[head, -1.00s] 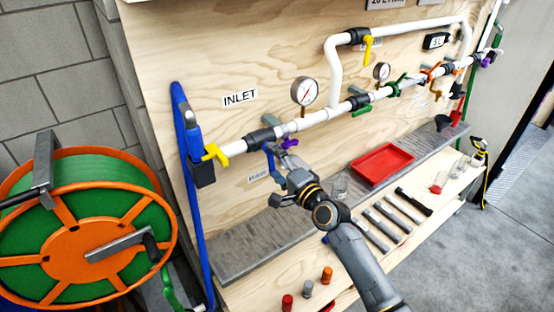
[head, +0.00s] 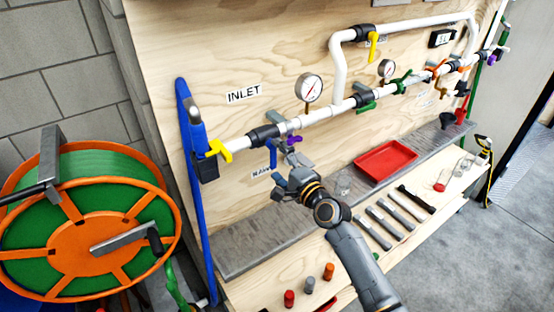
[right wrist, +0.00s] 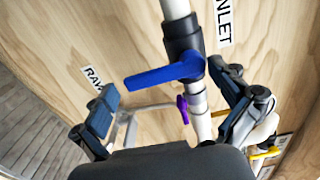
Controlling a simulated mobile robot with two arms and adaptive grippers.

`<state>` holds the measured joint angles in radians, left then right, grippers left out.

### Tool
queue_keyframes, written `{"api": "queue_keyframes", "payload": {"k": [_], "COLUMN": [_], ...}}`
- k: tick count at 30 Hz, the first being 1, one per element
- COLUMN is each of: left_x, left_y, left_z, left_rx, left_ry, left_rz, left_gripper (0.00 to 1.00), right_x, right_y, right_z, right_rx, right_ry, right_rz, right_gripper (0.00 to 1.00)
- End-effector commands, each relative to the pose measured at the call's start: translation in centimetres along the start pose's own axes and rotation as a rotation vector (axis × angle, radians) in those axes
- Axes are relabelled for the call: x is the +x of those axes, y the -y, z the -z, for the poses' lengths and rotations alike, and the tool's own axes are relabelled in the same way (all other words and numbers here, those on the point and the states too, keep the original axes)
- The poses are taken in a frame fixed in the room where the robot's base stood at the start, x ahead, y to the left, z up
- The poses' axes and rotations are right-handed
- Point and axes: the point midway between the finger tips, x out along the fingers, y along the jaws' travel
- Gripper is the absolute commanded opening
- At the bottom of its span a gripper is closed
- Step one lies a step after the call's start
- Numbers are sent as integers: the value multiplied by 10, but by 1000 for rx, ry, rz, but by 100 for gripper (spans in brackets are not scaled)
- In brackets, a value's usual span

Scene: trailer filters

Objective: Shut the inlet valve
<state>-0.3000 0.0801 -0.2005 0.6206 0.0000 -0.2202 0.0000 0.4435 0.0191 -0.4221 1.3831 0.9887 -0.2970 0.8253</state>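The INLET label (head: 244,94) is on the plywood board above the white pipe. Below it, a black valve body (head: 262,134) carries a blue lever (head: 272,157), which hangs down across the pipe. In the right wrist view the blue lever (right wrist: 165,75) points left from the black body (right wrist: 183,38), roughly square to the pipe. My right gripper (head: 288,179) is just below the lever. In its wrist view the right gripper (right wrist: 168,92) is open, with the lever appearing between its fingers; I see no contact. My left gripper is not in view.
A purple knob (head: 293,139) and a gauge (head: 312,89) are close right. A red tray (head: 386,160) lies on the shelf. A hose reel (head: 88,240) stands left.

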Motion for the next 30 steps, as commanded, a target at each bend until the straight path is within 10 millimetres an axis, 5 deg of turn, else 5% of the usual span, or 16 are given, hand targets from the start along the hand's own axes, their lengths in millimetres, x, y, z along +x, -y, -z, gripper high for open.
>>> {"api": "queue_keyframes", "payload": {"k": [13, 30], "left_x": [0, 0], "left_y": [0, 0], "left_z": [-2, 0], "left_rx": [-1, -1], "left_ry": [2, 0], "left_rz": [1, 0], "left_gripper": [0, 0], "right_x": [-12, -114], "right_y": [0, -1], "right_z": [1, 1], "right_rx": [-7, -6], "right_ry": [-2, -2], "right_rz": [0, -1], "right_gripper": [100, 100]}}
